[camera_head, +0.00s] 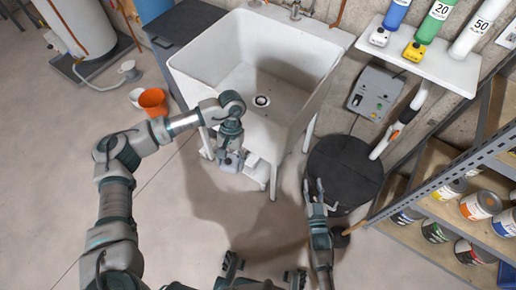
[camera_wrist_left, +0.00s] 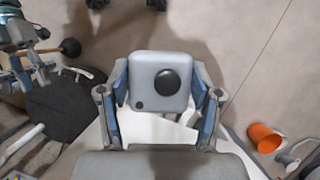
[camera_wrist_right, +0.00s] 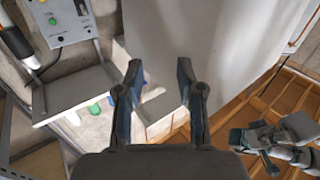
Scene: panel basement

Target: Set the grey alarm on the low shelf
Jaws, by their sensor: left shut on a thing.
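The grey alarm (camera_wrist_left: 160,82) is a rounded square box with a black round disc and a small dark dot. My left gripper (camera_wrist_left: 160,85) is shut on its two sides. In the head view my left gripper (camera_head: 232,158) holds the alarm low in front of the sink; the alarm is small and partly hidden there. A low white surface (camera_head: 262,172) shows just right of it, by the sink leg; it also shows behind the alarm in the left wrist view (camera_wrist_left: 160,130). I cannot tell whether they touch.
The white sink (camera_head: 205,62) stands ahead. A metal rack (camera_head: 425,180) with paint cans stands right.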

